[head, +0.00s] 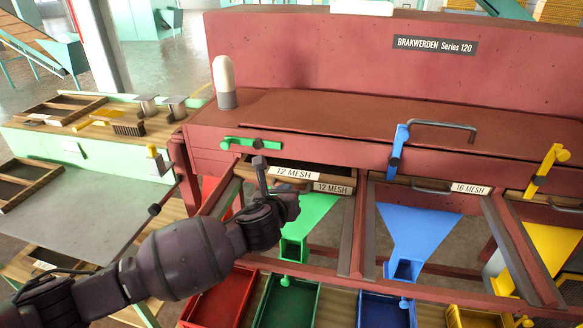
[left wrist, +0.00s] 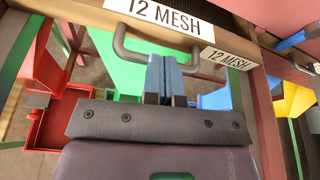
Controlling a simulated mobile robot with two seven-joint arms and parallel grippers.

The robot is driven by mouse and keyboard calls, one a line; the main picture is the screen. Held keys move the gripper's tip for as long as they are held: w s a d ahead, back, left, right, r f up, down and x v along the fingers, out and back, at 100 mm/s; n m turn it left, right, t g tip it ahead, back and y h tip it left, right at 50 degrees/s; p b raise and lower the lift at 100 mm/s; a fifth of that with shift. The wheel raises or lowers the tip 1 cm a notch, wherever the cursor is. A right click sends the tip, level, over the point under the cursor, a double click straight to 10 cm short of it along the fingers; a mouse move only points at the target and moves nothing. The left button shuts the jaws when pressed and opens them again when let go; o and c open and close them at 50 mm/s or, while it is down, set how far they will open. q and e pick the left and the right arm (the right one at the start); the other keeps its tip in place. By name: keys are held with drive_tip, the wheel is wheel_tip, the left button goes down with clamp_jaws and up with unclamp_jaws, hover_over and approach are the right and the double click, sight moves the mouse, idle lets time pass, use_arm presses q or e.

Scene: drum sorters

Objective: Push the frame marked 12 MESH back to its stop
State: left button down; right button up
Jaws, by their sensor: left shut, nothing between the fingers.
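The wooden frame marked 12 MESH (head: 293,173) sits in the left slot of the red machine, with a dark gap behind its front bar. A second 12 MESH label (head: 333,188) is on the wood just right of and below it. In the left wrist view the frame's label (left wrist: 165,14) is at the top, with its grey bar handle (left wrist: 128,50) below. My left gripper (head: 261,167) is shut and empty. Its blue-grey fingertips (left wrist: 165,62) overlap the handle in the left wrist view; contact cannot be told. My right gripper is not in view.
A green clamp (head: 255,143) lies crosswise above the slot. A blue clamp (head: 398,147) and yellow clamp (head: 546,168) stand upright to the right. A green chute (head: 312,212) and coloured bins are below.

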sight(291, 177)
use_arm(q)
drive_tip(key=shift+w+d+b, duration=0.15)
drive_tip(key=shift+w+d, duration=0.15)
drive_tip(key=shift+w, duration=0.55)
drive_tip(key=shift+w+d+b, duration=0.15)
drive_tip(key=shift+w+d, duration=0.1)
drive_tip(key=shift+w, duration=0.6)
drive_tip(key=shift+w+d+b, duration=0.15)
drive_tip(key=shift+w+d, duration=0.15)
drive_tip(key=shift+w, duration=0.55)
drive_tip(key=shift+w+d, duration=0.2)
drive_tip(key=shift+w, duration=0.6)
drive_tip(key=shift+w+d, duration=0.1)
drive_tip(key=shift+w, duration=0.05)
drive_tip(key=shift+s+a+r+p, duration=0.1)
drive_tip(key=shift+s+a+p, duration=0.1)
drive_tip(key=shift+s+p, duration=0.4)
drive_tip(key=shift+s+a+p, duration=0.3)
drive_tip(key=shift+s+p, duration=0.35)
drive_tip(key=shift+s, duration=0.25)
drive_tip(key=shift+s+a+p, duration=0.3)
drive_tip(key=shift+s+p, duration=0.3)
drive_tip(key=shift+s, duration=0.3)
